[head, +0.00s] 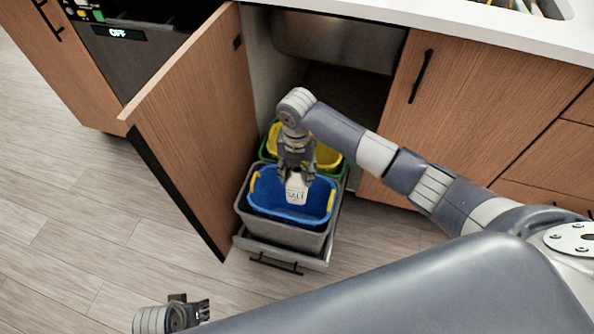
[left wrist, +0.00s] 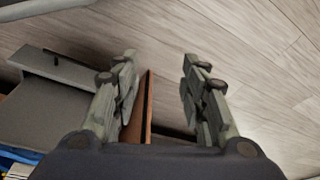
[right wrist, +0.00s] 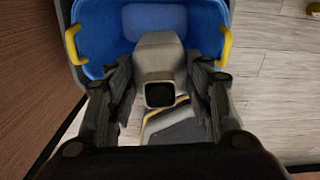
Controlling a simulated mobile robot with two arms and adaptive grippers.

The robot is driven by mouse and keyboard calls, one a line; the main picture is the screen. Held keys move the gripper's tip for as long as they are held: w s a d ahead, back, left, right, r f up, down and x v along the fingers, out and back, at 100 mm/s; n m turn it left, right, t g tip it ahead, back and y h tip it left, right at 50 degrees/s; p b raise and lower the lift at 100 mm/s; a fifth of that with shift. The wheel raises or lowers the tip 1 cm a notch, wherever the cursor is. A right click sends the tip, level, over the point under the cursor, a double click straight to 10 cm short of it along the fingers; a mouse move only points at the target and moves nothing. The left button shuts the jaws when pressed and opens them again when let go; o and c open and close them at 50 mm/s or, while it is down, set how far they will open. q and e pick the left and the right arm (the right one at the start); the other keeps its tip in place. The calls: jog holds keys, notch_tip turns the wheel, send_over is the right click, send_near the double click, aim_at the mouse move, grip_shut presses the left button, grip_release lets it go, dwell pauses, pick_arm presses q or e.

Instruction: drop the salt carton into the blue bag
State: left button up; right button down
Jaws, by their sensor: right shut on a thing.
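I cannot tell exactly how far the carton reaches below the bag's rim. My left gripper (head: 204,309) is low near the floor at the bottom left; in the left wrist view its fingers (left wrist: 160,75) are apart and empty.
A green bin with a yellow bag (head: 327,155) stands behind the blue one. An open wooden cabinet door (head: 195,125) is close on the left. The drawer front with its black handle (head: 275,264) juts out. Floor to the left is clear.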

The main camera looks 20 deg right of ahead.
pick_arm(q)
jog(key=shift+w+r+b, duration=0.15)
jog(key=shift+r+b, duration=0.35)
jog(key=shift+r, duration=1.85)
pick_arm(e)
jog(key=shift+f, duration=0.65)
jog(key=c, duration=0.7)
grip_release()
notch_tip(320, 180, up, 12)
